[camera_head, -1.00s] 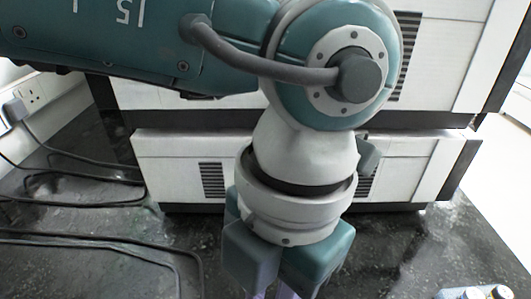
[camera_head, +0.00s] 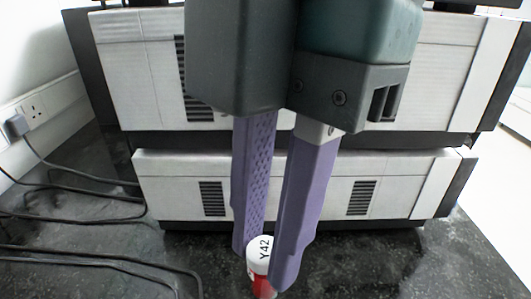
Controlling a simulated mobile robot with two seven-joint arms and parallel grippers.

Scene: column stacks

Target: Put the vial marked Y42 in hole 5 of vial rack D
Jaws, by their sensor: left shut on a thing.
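The vial marked Y42 (camera_head: 261,252) has a white cap with black lettering and red below it. It shows at the bottom centre of the head view, between the purple fingers of my left gripper (camera_head: 264,262). My left gripper is shut on the vial, with its fingers pointing down. The vial's lower part is cut off by the bottom edge of the picture. Vial rack D and its holes are not in view. My right gripper is not in view.
Two stacked white instrument units (camera_head: 300,185) stand behind the gripper on a dark speckled bench (camera_head: 420,262). Black cables (camera_head: 95,240) lie on the bench at left, below a wall socket (camera_head: 32,107). The bench at right looks clear.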

